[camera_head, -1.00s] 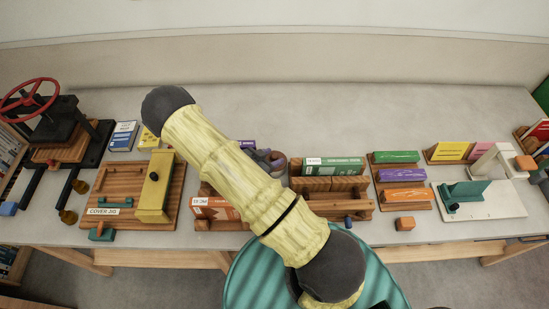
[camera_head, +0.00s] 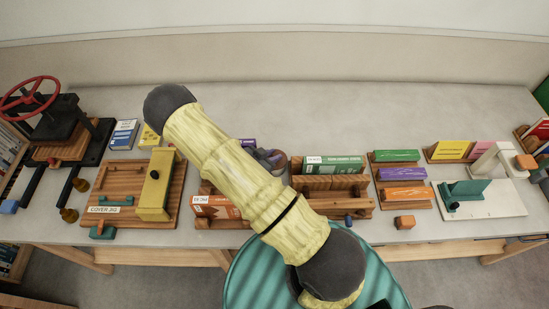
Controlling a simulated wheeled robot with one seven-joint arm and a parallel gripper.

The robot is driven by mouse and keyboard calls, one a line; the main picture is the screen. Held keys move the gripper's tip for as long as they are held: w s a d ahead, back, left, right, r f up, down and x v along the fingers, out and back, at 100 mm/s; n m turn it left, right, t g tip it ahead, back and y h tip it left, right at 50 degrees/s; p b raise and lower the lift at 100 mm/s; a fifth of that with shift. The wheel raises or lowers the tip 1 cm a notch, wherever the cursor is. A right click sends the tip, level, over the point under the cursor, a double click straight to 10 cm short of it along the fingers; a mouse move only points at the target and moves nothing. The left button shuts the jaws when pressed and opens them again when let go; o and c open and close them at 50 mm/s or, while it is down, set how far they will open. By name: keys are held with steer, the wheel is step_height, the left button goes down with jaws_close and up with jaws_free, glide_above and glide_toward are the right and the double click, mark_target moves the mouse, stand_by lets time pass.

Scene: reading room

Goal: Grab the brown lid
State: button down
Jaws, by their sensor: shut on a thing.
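My arm crosses the middle of the view and hides much of my gripper (camera_head: 266,158). A dark grey part of the gripper shows just right of the arm, over the workbench. A small rounded brownish piece (camera_head: 280,160) shows at its right side, touching it; it looks like the brown lid, and the gripper is shut on it. The fingertips are not clear, and the arm covers most of what lies to the left of them.
A wooden rack with a green box (camera_head: 345,164) stands close to the right of the gripper. An orange-and-white box (camera_head: 216,207) is partly behind my arm. The cover jig (camera_head: 103,210) with its yellow bar is at left. The bench's back strip (camera_head: 330,110) is clear.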

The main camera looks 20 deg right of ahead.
steer(key=shift+r, duration=0.1)
step_height(320, 180, up, 10)
steer(key=b, duration=0.1)
steer(key=shift+b, duration=0.35)
stand_by(0.7)
